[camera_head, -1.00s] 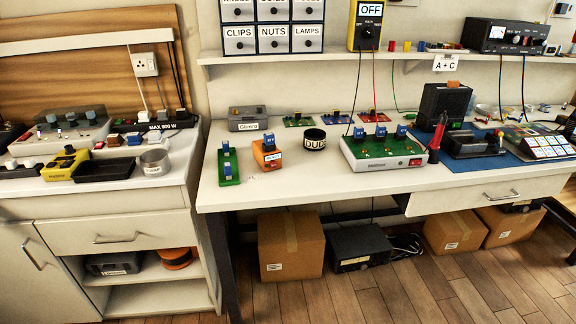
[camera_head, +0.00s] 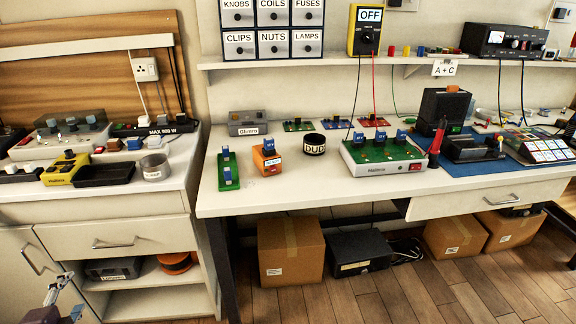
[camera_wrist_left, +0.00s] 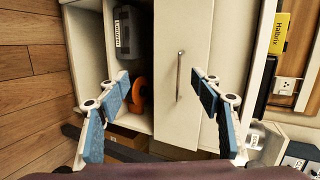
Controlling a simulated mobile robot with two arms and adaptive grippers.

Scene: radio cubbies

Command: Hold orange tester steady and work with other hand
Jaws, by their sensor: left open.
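The orange tester (camera_head: 266,158) stands on the white bench in the head view, with a blue block on top and a pale label on its front. It is right of a green strip (camera_head: 228,169) with blue blocks and left of a black ring labelled DUDS (camera_head: 314,144). My left gripper (camera_head: 64,308) shows at the lower left of the head view, low in front of the left cabinet and far from the tester. In the left wrist view my left gripper (camera_wrist_left: 160,92) is open and empty, its blue-padded fingers wide apart. My right gripper is not in view.
A white-green board (camera_head: 382,156) with blue blocks stands right of the tester. A yellow device (camera_head: 66,168) and black tray (camera_head: 104,174) are on the left cabinet. Its drawer handle (camera_wrist_left: 179,76) lies beyond my fingers. The bench front before the tester is clear.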

